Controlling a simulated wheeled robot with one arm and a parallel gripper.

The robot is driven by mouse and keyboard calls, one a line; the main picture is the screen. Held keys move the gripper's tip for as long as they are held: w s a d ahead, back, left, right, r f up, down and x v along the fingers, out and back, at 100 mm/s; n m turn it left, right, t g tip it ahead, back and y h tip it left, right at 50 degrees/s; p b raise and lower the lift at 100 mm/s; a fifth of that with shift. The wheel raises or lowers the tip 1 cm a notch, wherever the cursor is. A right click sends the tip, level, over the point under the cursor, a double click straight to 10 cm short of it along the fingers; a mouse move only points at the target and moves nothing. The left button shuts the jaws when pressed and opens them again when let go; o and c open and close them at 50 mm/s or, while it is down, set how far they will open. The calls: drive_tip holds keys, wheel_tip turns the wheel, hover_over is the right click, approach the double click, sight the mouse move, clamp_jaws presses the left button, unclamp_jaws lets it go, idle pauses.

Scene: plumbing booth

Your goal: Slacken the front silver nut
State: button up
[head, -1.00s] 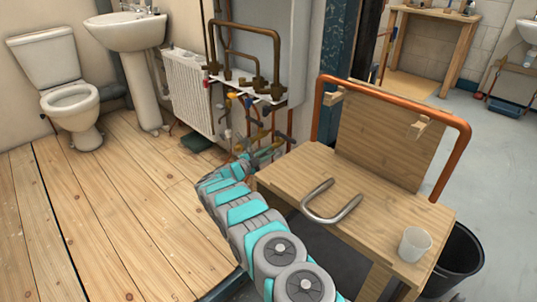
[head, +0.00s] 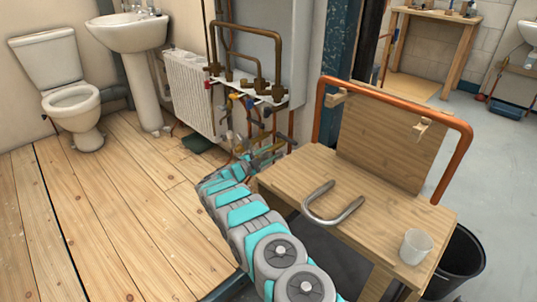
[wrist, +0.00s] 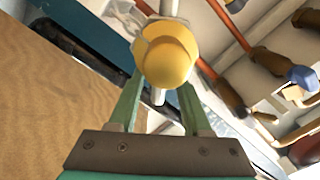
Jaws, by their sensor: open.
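My gripper (wrist: 158,100) is open in the wrist view, its two green fingers apart. A yellow rounded part (wrist: 167,62) lies just ahead, between and beyond the fingertips; I cannot tell whether they touch it. A pale grey stem (wrist: 168,8) rises from its top and a short grey pin shows below it. I cannot clearly pick out the front silver nut; the yellow part may hide some of the fitting. In the head view my gripper (head: 268,158) is small, beside the pipework under the boiler, and its fingers are hard to make out.
Copper pipes (wrist: 262,58) and a blue-capped fitting (wrist: 302,76) lie to the right in the wrist view. In the head view a wooden bench (head: 290,180) with a U-shaped grey pipe (head: 345,214) and a cup (head: 415,247) stands right of my arm. A radiator (head: 190,95) is behind.

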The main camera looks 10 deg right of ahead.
drive_tip(key=v, duration=0.7)
drive_tip(key=shift+s+a, duration=0.25)
drive_tip(key=shift+a, duration=0.05)
